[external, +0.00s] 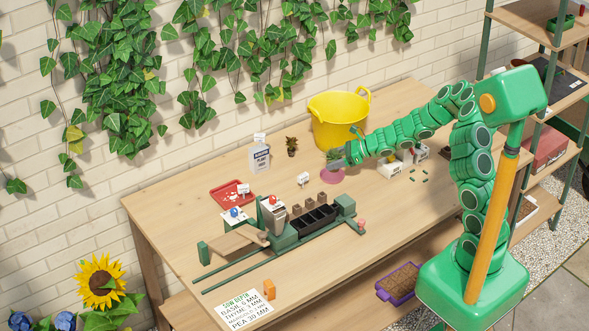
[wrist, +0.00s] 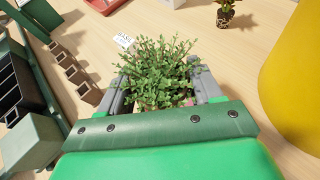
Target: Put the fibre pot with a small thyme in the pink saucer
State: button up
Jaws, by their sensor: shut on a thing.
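The small thyme (wrist: 158,68) is a bushy green plant between my gripper's grey fingers in the wrist view; its leaves hide most of the fibre pot. My gripper (external: 344,158) is shut on that pot. In the external view the thyme (external: 333,154) shows just left of the gripper, over the pink saucer (external: 331,177). I cannot tell whether the pot touches the saucer. In the wrist view only a small pink patch shows beside the plant near the right finger.
A yellow tub (external: 338,122) stands close behind the gripper. A white label (external: 303,178) stands left of the saucer. A small dark-potted plant (external: 292,147) and a white bottle (external: 260,158) are farther left. A green bench device with black cells (external: 314,218) lies in front. White boxes (external: 392,169) stand right.

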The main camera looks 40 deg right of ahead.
jog(key=shift+w+f, duration=0.35)
jog(key=shift+f, duration=1.45)
jog(key=shift+f, duration=0.15)
jog(key=o, duration=1.1)
